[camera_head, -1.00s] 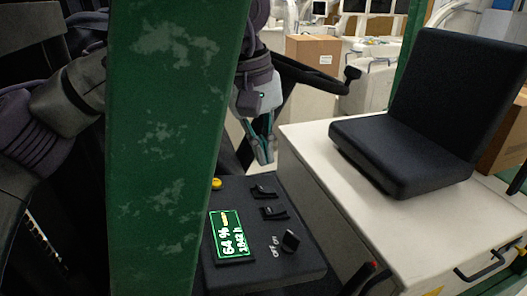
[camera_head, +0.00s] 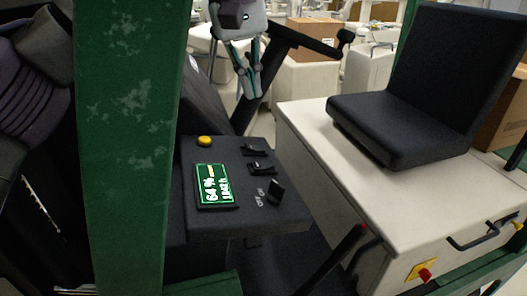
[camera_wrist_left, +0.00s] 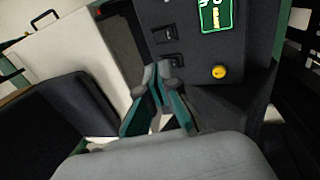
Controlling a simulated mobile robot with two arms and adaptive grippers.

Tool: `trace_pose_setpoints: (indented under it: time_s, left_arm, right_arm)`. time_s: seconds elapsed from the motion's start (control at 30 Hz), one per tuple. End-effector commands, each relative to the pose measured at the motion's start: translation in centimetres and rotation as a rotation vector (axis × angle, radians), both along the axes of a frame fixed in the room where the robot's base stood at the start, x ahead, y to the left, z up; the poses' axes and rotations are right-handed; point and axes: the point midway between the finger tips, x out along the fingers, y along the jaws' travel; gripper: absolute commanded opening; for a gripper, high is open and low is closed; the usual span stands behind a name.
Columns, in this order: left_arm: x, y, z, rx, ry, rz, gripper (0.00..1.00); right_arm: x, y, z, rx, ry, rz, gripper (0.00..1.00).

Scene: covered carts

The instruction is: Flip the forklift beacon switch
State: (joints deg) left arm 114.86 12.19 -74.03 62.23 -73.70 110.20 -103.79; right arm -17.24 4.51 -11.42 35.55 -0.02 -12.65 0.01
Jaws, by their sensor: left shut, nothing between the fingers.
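The black control panel (camera_head: 230,222) stands beyond the green post in the head view. It carries a lit green display (camera_head: 213,186), a yellow button (camera_head: 204,141), two black rocker switches, an upper one (camera_head: 254,150) and a lower one (camera_head: 260,168), and a black knob (camera_head: 276,191) beside OFF/ON lettering. Which switch is the beacon's I cannot tell. My left gripper (camera_head: 250,95) is shut and empty, pointing down above and behind the panel, apart from it. In the left wrist view its fingertips (camera_wrist_left: 157,72) overlap the panel's edge near the rockers. My right gripper is not in view.
A green post (camera_head: 125,140) stands in the left foreground. A black seat (camera_head: 410,90) sits on a white housing (camera_head: 330,140) right of the panel. A steering wheel (camera_head: 305,40) is behind my left gripper. A red-tipped lever (camera_head: 355,235) stands at lower right.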

Motion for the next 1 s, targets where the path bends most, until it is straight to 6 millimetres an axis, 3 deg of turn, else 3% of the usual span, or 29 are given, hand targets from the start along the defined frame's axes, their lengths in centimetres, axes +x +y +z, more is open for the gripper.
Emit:
trace_pose_setpoints:
  time_s: [0.23, 0.7, 1.0]
  left_arm:
    - [0.1, -0.2, -2.0, 0.003, 0.002, -0.001, 0.0]
    - [0.5, -1.7, -11.1, 0.001, 0.002, 0.0, 0.0]
    - [0.6, -2.2, -13.7, 0.0, 0.0, -0.001, 0.0]
  right_arm:
    - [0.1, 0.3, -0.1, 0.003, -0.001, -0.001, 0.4]
    - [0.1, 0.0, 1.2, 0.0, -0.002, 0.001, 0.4]
    - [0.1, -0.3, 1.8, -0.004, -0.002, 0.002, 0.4]
